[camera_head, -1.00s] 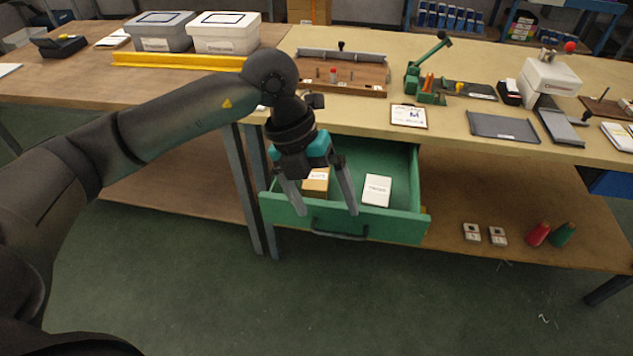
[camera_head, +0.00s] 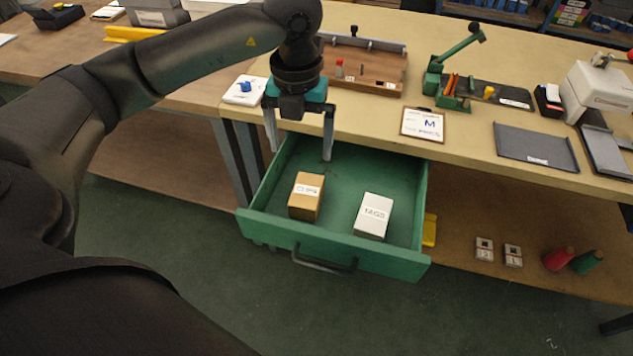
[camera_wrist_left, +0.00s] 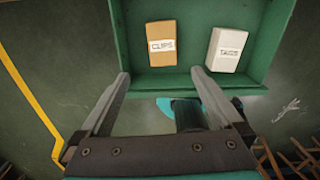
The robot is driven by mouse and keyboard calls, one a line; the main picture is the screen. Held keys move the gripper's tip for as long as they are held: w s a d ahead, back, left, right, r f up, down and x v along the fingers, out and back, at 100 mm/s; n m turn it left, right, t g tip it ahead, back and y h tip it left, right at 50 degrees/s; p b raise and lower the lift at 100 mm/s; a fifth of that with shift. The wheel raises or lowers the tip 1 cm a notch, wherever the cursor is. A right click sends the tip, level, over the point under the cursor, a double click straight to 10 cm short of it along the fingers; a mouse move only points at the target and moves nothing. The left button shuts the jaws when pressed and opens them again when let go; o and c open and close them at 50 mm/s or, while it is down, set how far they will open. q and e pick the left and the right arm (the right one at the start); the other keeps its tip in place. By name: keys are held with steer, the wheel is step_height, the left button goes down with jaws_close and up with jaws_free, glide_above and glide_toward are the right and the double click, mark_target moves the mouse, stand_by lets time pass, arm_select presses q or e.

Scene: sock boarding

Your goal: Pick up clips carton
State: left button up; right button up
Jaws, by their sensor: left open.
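The clips carton (camera_head: 306,197) is a small brown box with a white label, lying in the open green drawer (camera_head: 338,258). In the left wrist view the carton (camera_wrist_left: 162,56) reads "CLIPS" and lies ahead of the fingers, left of the middle. My left gripper (camera_head: 299,152) is open and empty, with its fingers pointing down. In the head view it shows above the carton, near the back left of the drawer. The left wrist view shows both fingers (camera_wrist_left: 160,90) spread wide, apart from the carton. My right gripper is not in view.
A white box marked "TAGS" (camera_head: 374,214) lies in the drawer right of the carton, with a gap between them. The drawer's walls surround both. The bench top (camera_head: 470,142) above holds a clipboard (camera_head: 423,124) and a wooden tray (camera_head: 375,75).

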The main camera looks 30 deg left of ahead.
arm_select(q)
steer(key=b, duration=0.3)
glide_above(307, 190)
steer(key=s, duration=0.1)
step_height(307, 190, down, 8)
steer(key=shift+s+a+f, duration=0.15)
steer(key=shift+f, duration=0.85)
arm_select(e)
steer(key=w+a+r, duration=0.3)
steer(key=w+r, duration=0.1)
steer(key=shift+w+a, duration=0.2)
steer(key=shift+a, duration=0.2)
